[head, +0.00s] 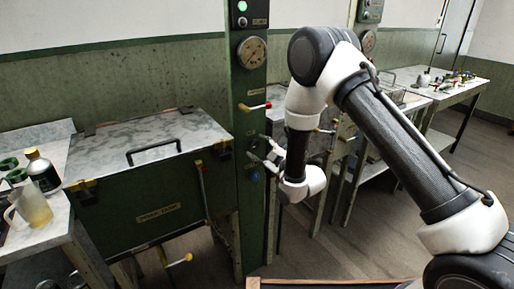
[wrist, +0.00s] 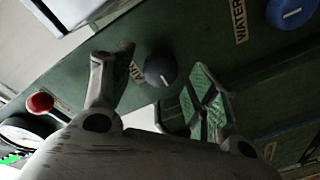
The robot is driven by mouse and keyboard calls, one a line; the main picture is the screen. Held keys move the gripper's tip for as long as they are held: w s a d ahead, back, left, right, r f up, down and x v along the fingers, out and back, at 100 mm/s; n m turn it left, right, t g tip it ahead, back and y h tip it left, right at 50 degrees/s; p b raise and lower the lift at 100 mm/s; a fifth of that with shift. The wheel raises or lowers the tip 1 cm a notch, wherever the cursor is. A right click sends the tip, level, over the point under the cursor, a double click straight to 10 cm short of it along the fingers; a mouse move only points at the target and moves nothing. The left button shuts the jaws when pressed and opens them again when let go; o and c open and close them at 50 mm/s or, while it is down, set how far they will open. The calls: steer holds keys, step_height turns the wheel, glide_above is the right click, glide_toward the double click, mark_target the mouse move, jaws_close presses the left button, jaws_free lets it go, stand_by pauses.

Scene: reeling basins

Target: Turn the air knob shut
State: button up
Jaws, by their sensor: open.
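The air knob (wrist: 160,70) is round and dark grey with a pale pointer line, on a green panel in the wrist view. The AIR label (wrist: 136,72) is beside it, partly hidden by a finger. My gripper (wrist: 158,76) is open, with one finger on each side of the knob. Whether either finger touches the knob, I cannot tell. In the head view my gripper (head: 262,155) is at the face of the green post (head: 250,215), and the air knob is not clearly visible there.
A blue knob (wrist: 290,12) with a WATER label (wrist: 240,20) is on the same panel; it is just below my gripper in the head view (head: 255,176). A marble-topped basin (head: 150,140) stands left.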

steer(key=shift+x, duration=1.05)
steer(key=c, duration=1)
steer(key=shift+c, duration=0.2)
steer(key=shift+m, duration=0.4)
steer(key=m, duration=0.4)
steer(key=shift+f, duration=0.1)
steer(key=m+t, duration=0.1)
steer(key=m, duration=0.3)
steer(key=shift+m, duration=0.4)
steer(key=m, duration=0.4)
steer(key=shift+s+m+t, duration=0.1)
steer(key=shift+m+t, duration=0.2)
steer(key=shift+m, duration=0.1)
steer(key=shift+m+h, duration=0.5)
steer(key=shift+m, duration=1.7)
